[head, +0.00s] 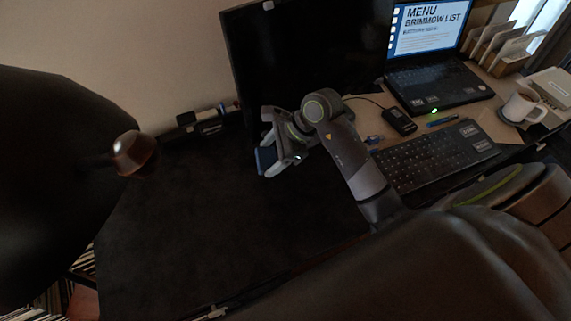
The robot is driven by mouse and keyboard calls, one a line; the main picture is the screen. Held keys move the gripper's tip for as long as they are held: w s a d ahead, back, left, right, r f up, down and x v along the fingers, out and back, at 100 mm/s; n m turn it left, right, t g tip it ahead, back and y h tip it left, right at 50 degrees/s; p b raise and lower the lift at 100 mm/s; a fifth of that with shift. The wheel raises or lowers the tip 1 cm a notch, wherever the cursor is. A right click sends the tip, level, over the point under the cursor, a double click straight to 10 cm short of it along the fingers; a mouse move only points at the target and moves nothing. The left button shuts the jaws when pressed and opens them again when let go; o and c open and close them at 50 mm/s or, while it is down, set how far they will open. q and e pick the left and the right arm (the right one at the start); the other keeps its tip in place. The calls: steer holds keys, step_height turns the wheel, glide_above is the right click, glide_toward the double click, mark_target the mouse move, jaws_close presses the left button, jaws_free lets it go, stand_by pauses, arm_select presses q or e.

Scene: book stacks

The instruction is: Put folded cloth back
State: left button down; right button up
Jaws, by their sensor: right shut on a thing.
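My right gripper (268,157) reaches in from the right over the black desk mat, in front of the dark monitor. It is shut on a small dark blue thing (266,160), which looks like the folded cloth. Much of the cloth is hidden by the gripper fingers, and I cannot tell whether it touches the mat. My left gripper is not in view.
A black monitor (300,50) stands behind the gripper. A laptop (438,85), a keyboard (435,155), a black mouse (399,122) and a white mug (524,106) are at the right. The desk mat (200,215) is clear in front.

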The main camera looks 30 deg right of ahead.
steer(key=r+m+g+h+p, duration=0.1)
steer(key=m+h, duration=0.1)
glide_above(287, 170)
step_height(287, 170, down, 10)
steer(key=shift+s+r+p, duration=0.1)
steer(key=shift+r+p, duration=0.1)
steer(key=shift+p, duration=0.7)
steer(key=o, duration=0.4)
steer(key=shift+f, duration=0.15)
steer(key=o, duration=0.5)
steer(key=shift+r, duration=0.2)
